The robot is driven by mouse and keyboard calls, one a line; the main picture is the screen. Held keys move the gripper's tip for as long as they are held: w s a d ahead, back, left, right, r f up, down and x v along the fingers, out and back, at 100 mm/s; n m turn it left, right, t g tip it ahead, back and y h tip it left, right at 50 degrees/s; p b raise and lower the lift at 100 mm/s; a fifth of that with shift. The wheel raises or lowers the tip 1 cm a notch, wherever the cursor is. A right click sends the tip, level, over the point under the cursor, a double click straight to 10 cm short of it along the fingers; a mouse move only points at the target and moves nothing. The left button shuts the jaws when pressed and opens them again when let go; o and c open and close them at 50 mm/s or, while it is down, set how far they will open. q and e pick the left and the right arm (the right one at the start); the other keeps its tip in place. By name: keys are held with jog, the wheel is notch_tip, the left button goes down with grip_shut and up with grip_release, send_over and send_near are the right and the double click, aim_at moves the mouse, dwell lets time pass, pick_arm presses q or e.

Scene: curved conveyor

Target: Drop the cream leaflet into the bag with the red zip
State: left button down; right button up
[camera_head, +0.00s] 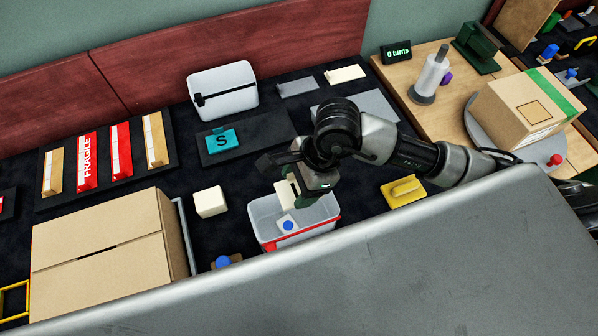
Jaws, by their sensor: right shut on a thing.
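The bag with the red zip (264,222) is an open, pale grey container with a red strip along its front edge, near the middle of the view. My right gripper (292,186) is over its back part, pointing down, and is shut on the cream leaflet (284,194). The leaflet hangs at or just above the bag's opening; I cannot tell whether it touches the bag. My left gripper is not in view.
A cream block (210,201) and a large cardboard box (95,255) stand left of the bag. A white case with a black strip (224,95), a teal "S" piece (221,141) and another cream piece (345,73) lie behind.

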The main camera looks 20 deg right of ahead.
notch_tip(320, 180, down, 6)
jog(key=b, duration=0.3)
jog(key=o, duration=1)
jog(key=shift+c, duration=0.2)
jog(key=b+v, duration=0.1)
jog(key=v, duration=1)
jog(key=shift+f, duration=0.1)
